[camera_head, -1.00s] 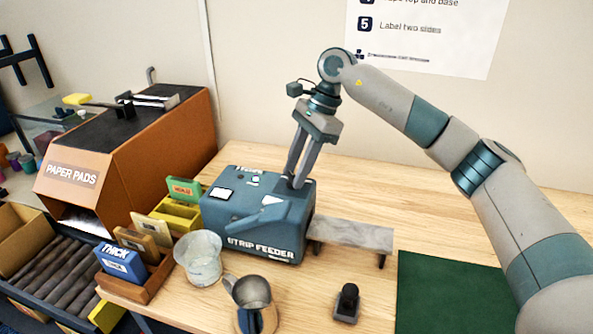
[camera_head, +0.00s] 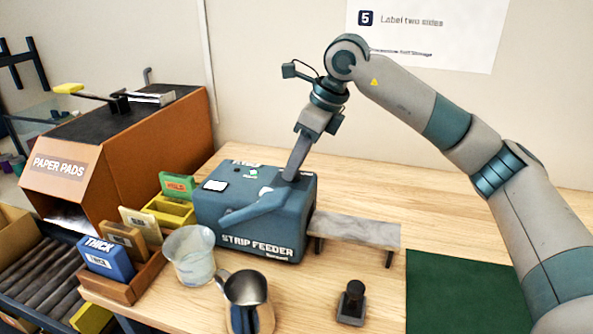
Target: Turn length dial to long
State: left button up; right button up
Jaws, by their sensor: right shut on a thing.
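The strip feeder (camera_head: 222,222) is a blue box with white lettering on the wooden table. Its top carries a white label, a small green spot and, at the right, the place where my right gripper (camera_head: 290,175) reaches down. That gripper is shut on a small part at the top right of the feeder, probably the length dial. Its fingers hide the part, so I cannot read the dial's setting. The fingers are seen edge-on and slanted. My left gripper is not in view.
A clear beaker (camera_head: 190,258) and a metal pitcher (camera_head: 247,305) stand in front of the feeder. A grey outfeed shelf (camera_head: 355,231) is at its right, with a black-knobbed stamp (camera_head: 351,300) nearer. The paper pads dispenser (camera_head: 165,150) is at left. A green mat (camera_head: 460,290) lies right.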

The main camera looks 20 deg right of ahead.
jog(key=shift+f+m+t+h+b, duration=0.15)
jog(key=shift+m+t+h+b, duration=0.15)
jog(key=shift+m+b, duration=0.5)
jog(key=m+b, duration=0.1)
jog(key=m, duration=0.1)
jog(key=m+h+b, duration=0.1)
jog(key=m, duration=0.1)
jog(key=m+t+b, duration=0.1)
jog(key=m, duration=0.1)
jog(key=shift+s+a+h+b, duration=0.1)
jog(key=shift+a+h+b, duration=0.15)
jog(key=shift+h+b, duration=0.15)
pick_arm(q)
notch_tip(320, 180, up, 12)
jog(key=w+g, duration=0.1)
pick_arm(e)
jog(key=shift+r+m, duration=0.2)
jog(key=shift+m, duration=0.2)
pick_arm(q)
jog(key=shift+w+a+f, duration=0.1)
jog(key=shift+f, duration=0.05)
pick_arm(e)
jog(key=o, duration=1.1)
